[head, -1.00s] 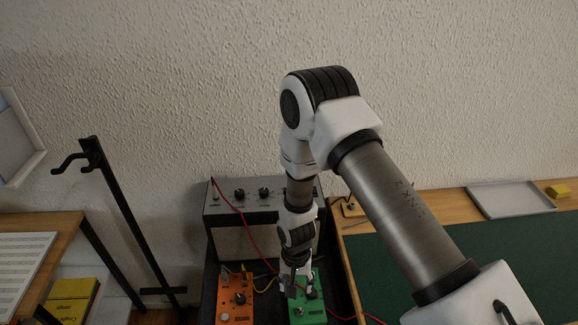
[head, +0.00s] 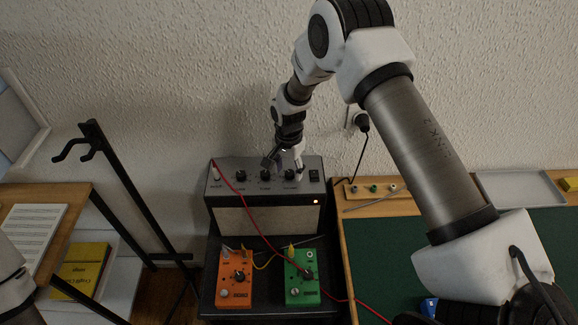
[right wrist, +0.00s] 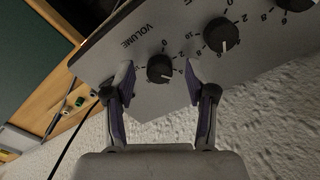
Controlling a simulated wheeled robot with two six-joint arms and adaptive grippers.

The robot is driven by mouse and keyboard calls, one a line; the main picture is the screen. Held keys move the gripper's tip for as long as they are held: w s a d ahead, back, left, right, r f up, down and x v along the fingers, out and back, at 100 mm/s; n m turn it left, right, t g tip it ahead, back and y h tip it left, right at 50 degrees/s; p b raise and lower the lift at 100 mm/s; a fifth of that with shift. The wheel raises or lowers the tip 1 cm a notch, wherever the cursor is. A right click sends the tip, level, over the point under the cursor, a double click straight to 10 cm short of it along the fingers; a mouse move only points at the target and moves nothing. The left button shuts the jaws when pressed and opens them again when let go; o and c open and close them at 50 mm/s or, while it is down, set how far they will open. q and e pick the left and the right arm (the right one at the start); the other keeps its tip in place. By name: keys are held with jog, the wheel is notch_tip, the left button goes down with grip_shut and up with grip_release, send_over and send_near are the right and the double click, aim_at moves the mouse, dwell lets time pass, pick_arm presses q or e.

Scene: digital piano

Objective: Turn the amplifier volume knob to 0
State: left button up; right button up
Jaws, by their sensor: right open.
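The grey amplifier (head: 268,216) stands against the wall in the head view, with a row of black knobs on its top panel. The volume knob (right wrist: 160,69) shows in the right wrist view beside the printed word VOLUME; in the head view it is the rightmost knob (head: 290,175). My right gripper (head: 284,164) is open over the panel. In the right wrist view its fingers (right wrist: 159,78) lie either side of the volume knob, with gaps; contact does not show. The dial setting is too small to read surely. My left gripper is out of view.
Two more knobs (right wrist: 221,35) sit beside the volume knob. A red cable (head: 228,184) crosses the amplifier's front. Orange (head: 236,285) and green (head: 302,285) pedals stand in front. A black power cord (head: 361,155) hangs at the right.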

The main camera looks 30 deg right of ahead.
jog(key=shift+w+d+f, duration=0.3)
jog(key=shift+d+f, duration=0.15)
jog(key=shift+f, duration=0.15)
jog(key=shift+s+a+r, duration=0.2)
jog(key=c, duration=0.5)
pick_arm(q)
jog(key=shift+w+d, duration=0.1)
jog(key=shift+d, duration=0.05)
pick_arm(e)
grip_shut()
jog(key=shift+s+n, duration=0.1)
jog(key=shift+n, duration=0.2)
jog(key=n+b, duration=0.1)
jog(key=n, duration=0.3)
jog(key=n+b, duration=0.1)
jog(key=n, duration=0.4)
jog(key=shift+n, duration=0.3)
jog(key=n, duration=0.4)
jog(key=shift+f+n, duration=0.1)
jog(key=shift+n, duration=0.2)
pick_arm(q)
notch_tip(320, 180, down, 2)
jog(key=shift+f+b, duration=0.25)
jog(key=shift+b, duration=0.15)
pick_arm(e)
jog(key=n, duration=0.5)
jog(key=shift+s, duration=0.1)
